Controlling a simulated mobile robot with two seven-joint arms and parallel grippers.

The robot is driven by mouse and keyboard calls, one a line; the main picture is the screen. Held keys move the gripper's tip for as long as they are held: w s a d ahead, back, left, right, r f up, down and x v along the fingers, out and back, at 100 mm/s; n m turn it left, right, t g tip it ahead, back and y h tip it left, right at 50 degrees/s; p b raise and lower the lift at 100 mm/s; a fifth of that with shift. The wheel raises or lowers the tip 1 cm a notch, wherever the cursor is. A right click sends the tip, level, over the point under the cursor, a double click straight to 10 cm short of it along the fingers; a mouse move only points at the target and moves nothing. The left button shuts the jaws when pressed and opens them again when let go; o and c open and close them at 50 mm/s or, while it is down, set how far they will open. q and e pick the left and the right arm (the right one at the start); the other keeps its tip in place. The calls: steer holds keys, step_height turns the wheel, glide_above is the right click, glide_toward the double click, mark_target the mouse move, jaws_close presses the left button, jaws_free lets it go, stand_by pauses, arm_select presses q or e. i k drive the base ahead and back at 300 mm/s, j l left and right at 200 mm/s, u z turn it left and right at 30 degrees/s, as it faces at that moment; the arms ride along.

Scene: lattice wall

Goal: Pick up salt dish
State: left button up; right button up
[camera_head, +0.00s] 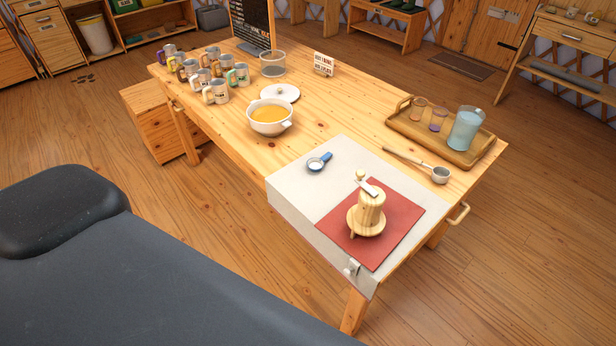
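A small round dish with a pale, whitish inside (316,165) sits on the light grey cloth (300,192) in the head view. A blue handle-like part (326,157) joins or touches it at the upper right. It is the thing that looks most like the salt dish, though it is too small to be sure. Nothing covers it. Neither of my grippers shows in this view.
Close by, a wooden holder (371,211) stands on a red mat (392,244). A ladle (440,175), a pot of orange soup (270,116), a lid (281,92), several mugs (216,92) and a tray with a jug (466,130) share the table. Bare cloth surrounds the dish.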

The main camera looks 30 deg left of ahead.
mark_target(314, 164)
steer(key=k+z, duration=0.3)
steer(key=i+z, duration=0.1)
steer(key=z, duration=1.3)
steer(key=k+j+z, duration=0.1)
steer(key=j, duration=0.25)
steer(key=k+j, duration=0.15)
steer(key=j, duration=0.25)
steer(key=k+j, duration=0.15)
steer(key=j, duration=0.25)
steer(key=k+j, duration=0.15)
steer(key=j, duration=0.3)
steer(key=k+j, duration=0.15)
steer(key=j, duration=0.25)
steer(key=k+j, duration=0.15)
steer(key=j, duration=0.25)
steer(key=k+j, duration=0.15)
steer(key=j, duration=0.25)
steer(key=k+j, duration=0.2)
steer(key=j, duration=0.2)
steer(key=k+j, duration=0.15)
steer(key=j, duration=0.3)
